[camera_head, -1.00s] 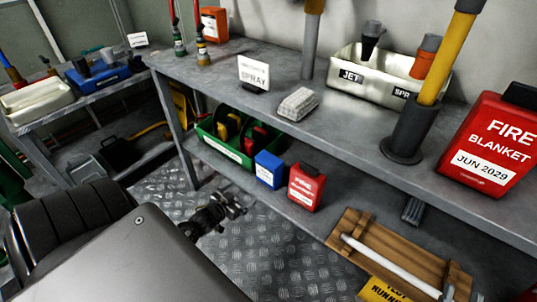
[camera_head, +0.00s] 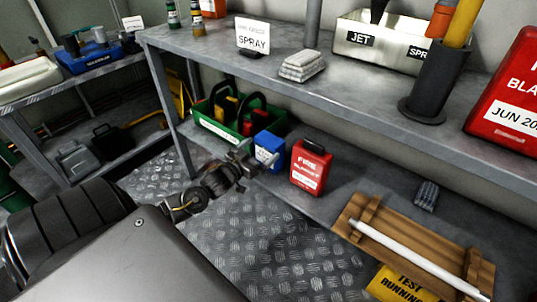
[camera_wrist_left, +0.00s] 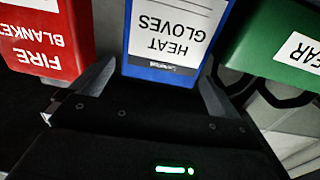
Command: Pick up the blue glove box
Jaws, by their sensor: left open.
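The blue glove box (camera_head: 269,149) stands on the lower shelf between a green crate and a red fire blanket box. It also shows in the left wrist view (camera_wrist_left: 164,66), upside down, with a white label reading HEAT GLOVES. My left gripper (camera_head: 247,160) is open just in front of the box's lower left part. In the left wrist view my left gripper (camera_wrist_left: 156,88) has one finger on each side of the box's near edge. I cannot tell whether the fingers touch it. My right gripper is not in view.
The red fire blanket box (camera_head: 311,168) stands close to the right of the blue box. The green crate (camera_head: 222,137) is close to its left. A wooden board with a white tube (camera_head: 412,246) lies at the lower right.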

